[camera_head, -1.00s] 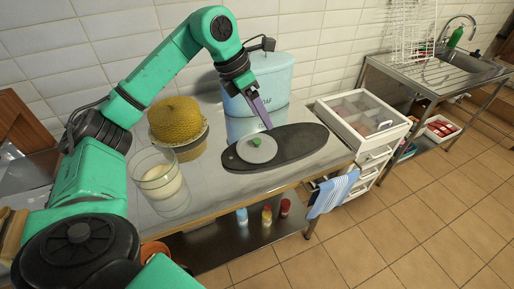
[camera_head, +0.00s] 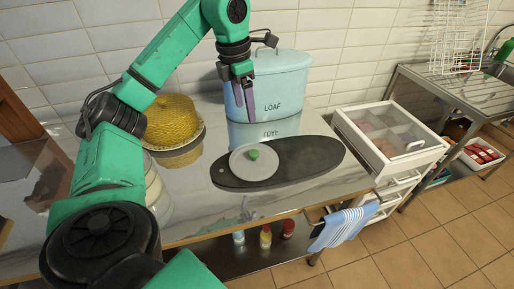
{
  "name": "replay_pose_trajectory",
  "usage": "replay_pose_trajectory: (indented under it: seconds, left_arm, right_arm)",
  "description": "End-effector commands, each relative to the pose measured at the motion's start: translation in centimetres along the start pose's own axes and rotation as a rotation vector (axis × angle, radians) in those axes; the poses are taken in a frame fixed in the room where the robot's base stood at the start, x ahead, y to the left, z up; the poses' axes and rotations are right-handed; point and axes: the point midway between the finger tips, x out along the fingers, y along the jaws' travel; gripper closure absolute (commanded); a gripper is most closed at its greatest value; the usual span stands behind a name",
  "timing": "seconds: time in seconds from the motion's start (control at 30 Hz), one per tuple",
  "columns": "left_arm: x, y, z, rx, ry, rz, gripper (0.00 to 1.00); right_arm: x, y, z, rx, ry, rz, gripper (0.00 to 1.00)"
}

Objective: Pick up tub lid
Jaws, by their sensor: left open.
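The tub lid (camera_head: 268,166), a pale grey disc with a green knob, lies on a dark oval board (camera_head: 315,160) on the table. My left gripper (camera_head: 243,104) is above and behind the lid, apart from it, in front of the light blue tub marked LOAF (camera_head: 285,88). Its jaws are open, with purple fingers pointing down, and it holds nothing. My right gripper does not show.
A yellow woven dome (camera_head: 174,122) on a plate stands left of the tub. A glass jar (camera_head: 155,190) is partly hidden by my left arm. A white drawer unit with a clear-topped tray (camera_head: 390,135) stands right of the table. The front table strip is mostly clear.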

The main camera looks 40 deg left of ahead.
Motion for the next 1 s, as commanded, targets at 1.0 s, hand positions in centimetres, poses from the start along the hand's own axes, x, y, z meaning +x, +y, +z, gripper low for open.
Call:
replay_pose_trajectory:
  seconds: [1.0]
  left_arm:
    - [16.6, -0.2, -0.3, 0.001, 0.0, 0.001, 0.23]
  right_arm:
    - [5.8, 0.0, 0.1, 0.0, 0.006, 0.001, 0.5]
